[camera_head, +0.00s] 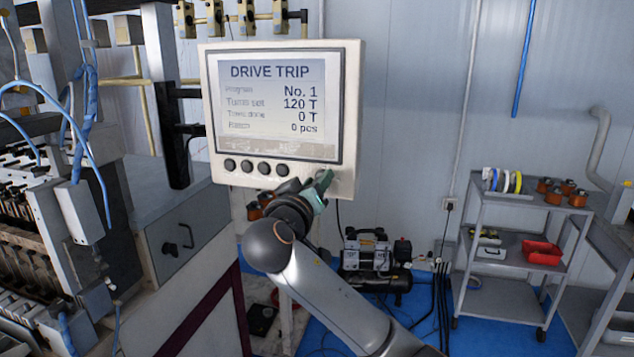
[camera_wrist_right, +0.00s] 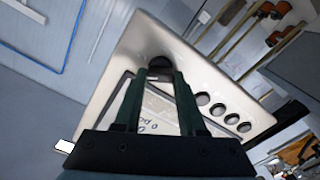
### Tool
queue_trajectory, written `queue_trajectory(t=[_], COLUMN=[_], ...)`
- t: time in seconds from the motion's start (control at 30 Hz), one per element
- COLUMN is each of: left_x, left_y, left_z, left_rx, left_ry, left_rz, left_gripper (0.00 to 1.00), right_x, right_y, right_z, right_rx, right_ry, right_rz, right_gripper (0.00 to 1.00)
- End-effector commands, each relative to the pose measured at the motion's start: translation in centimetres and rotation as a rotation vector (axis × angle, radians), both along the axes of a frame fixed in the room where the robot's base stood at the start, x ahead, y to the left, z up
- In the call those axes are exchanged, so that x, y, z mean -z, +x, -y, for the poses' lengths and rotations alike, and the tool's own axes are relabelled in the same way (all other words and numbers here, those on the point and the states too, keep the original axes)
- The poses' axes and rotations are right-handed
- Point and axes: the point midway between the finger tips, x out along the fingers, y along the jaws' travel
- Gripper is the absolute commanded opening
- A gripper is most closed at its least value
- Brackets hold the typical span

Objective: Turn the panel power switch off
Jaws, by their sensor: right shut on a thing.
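The control panel (camera_head: 352,110) is a cream box with a lit screen (camera_head: 280,100) that reads "DRIVE TRIP", "No. 1", "120 T", "0 T" and "0 pcs". My right gripper (camera_head: 322,184) reaches up to the panel's lower right corner. In the right wrist view its dark green fingers (camera_wrist_right: 161,72) are shut on a round dark switch (camera_wrist_right: 159,62) at the panel's corner. The fingers cover part of the switch, so I cannot tell which way it is turned. In the head view my gripper hides it. My left gripper is not in view.
Several round black buttons (camera_head: 247,167) sit in a row below the screen, left of my right gripper. The winding machine (camera_head: 50,215) fills the left side. A compressor (camera_head: 372,255) stands on the floor behind. A grey cart (camera_head: 510,250) with spools stands at the right.

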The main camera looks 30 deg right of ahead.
Motion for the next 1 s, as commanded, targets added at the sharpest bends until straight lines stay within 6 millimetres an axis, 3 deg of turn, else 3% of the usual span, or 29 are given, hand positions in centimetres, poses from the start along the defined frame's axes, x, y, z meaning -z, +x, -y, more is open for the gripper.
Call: queue_trajectory(t=[1.0], left_x=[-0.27], left_y=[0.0], left_z=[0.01], left_rx=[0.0], left_ry=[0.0], left_rz=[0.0], left_gripper=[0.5], right_x=[0.45], right_y=[0.19], right_z=[-0.18], right_rx=[-0.001], right_ry=[-0.586], right_rz=[-0.691], right_gripper=[0.0])
